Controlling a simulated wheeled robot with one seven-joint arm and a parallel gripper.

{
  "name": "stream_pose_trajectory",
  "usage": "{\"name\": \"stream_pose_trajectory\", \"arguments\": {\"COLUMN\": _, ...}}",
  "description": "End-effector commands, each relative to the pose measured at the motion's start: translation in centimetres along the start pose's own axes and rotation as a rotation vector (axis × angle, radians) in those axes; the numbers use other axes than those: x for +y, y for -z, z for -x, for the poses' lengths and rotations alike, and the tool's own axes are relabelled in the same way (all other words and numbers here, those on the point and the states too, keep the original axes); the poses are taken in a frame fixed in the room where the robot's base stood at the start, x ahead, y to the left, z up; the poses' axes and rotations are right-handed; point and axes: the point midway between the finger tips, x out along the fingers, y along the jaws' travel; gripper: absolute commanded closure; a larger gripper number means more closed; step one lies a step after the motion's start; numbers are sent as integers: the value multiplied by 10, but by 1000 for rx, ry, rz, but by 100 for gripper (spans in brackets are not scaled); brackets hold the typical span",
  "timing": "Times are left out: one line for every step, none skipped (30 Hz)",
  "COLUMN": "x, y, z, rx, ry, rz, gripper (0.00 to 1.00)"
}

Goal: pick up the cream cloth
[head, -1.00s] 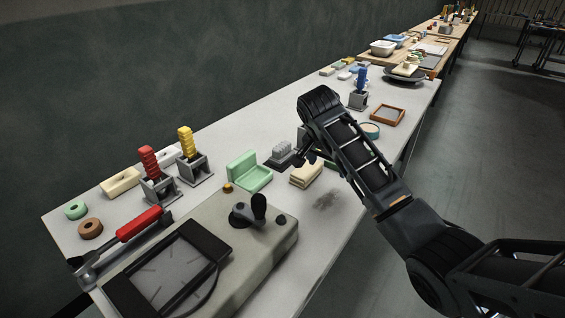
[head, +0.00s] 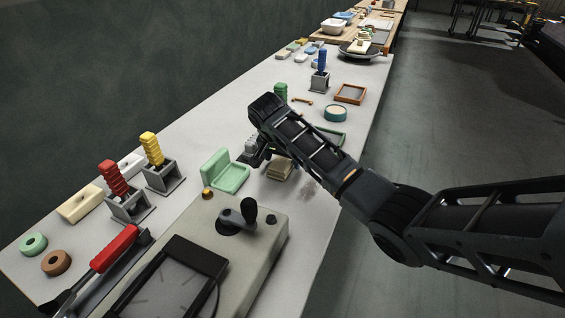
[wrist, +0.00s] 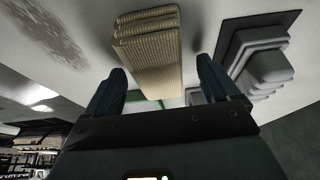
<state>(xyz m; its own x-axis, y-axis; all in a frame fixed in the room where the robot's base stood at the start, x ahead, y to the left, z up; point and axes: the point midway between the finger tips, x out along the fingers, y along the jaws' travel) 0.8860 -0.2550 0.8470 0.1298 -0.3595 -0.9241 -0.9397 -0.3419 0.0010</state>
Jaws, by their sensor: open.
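The cream cloth (head: 280,169) is a folded stack lying on the white table, just right of the green holder and below my arm. In the wrist view the cloth (wrist: 148,45) fills the space ahead of and between my open fingers, its ribbed weave and folded layers showing. My gripper (wrist: 160,88) is open and empty, with one dark finger on each side of the cloth's near end. I cannot tell whether either finger touches it. In the head view my gripper (head: 254,160) is small and dark, at the cloth's left side, partly hidden by my arm.
A grey stepped block (wrist: 262,65) stands close to the right finger. A mint-green holder (head: 225,172) is left of the cloth, and a grey machine with a black lever (head: 240,217) is in front. A green frame (head: 330,137) lies behind. A dark smudge marks the table right of the cloth.

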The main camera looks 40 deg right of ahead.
Motion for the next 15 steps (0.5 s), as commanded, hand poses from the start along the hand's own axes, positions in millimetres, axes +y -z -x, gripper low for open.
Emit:
{"name": "stream_pose_trajectory", "arguments": {"x": 0, "y": 0, "z": -6, "rx": 0, "ry": -1, "rz": 0, "gripper": 12}}
{"name": "stream_pose_trajectory", "arguments": {"x": 0, "y": 0, "z": -8, "rx": 0, "ry": -1, "rz": 0, "gripper": 12}}
{"name": "stream_pose_trajectory", "arguments": {"x": 0, "y": 0, "z": -10, "rx": 1, "ry": 0, "rz": 0, "gripper": 12}}
{"name": "stream_pose_trajectory", "arguments": {"x": 0, "y": 0, "z": -11, "rx": 1, "ry": 0, "rz": -1, "gripper": 12}}
{"name": "stream_pose_trajectory", "arguments": {"x": 0, "y": 0, "z": -12, "rx": 1, "ry": 1, "rz": -1, "gripper": 12}}
{"name": "stream_pose_trajectory", "arguments": {"x": 0, "y": 0, "z": -12, "rx": 1, "ry": 1, "rz": -1, "gripper": 12}}
{"name": "stream_pose_trajectory", "arguments": {"x": 0, "y": 0, "z": -13, "rx": 1, "ry": 1, "rz": -1, "gripper": 12}}
{"name": "stream_pose_trajectory", "arguments": {"x": 0, "y": 0, "z": -12, "rx": 1, "ry": 1, "rz": -1, "gripper": 12}}
{"name": "stream_pose_trajectory", "arguments": {"x": 0, "y": 0, "z": -12, "rx": 1, "ry": 1, "rz": -1, "gripper": 12}}
{"name": "stream_pose_trajectory", "arguments": {"x": 0, "y": 0, "z": -12, "rx": 1, "ry": 1, "rz": -1, "gripper": 12}}
{"name": "stream_pose_trajectory", "arguments": {"x": 0, "y": 0, "z": -12, "rx": 1, "ry": 1, "rz": -1, "gripper": 12}}
{"name": "stream_pose_trajectory", "arguments": {"x": 0, "y": 0, "z": -12, "rx": 1, "ry": 1, "rz": -1, "gripper": 12}}
{"name": "stream_pose_trajectory", "arguments": {"x": 0, "y": 0, "z": -12, "rx": 1, "ry": 1, "rz": -1, "gripper": 12}}
{"name": "stream_pose_trajectory", "arguments": {"x": 0, "y": 0, "z": -12, "rx": 1, "ry": 1, "rz": -1, "gripper": 12}}
{"name": "stream_pose_trajectory", "arguments": {"x": 0, "y": 0, "z": -12, "rx": 1, "ry": 1, "rz": 0, "gripper": 12}}
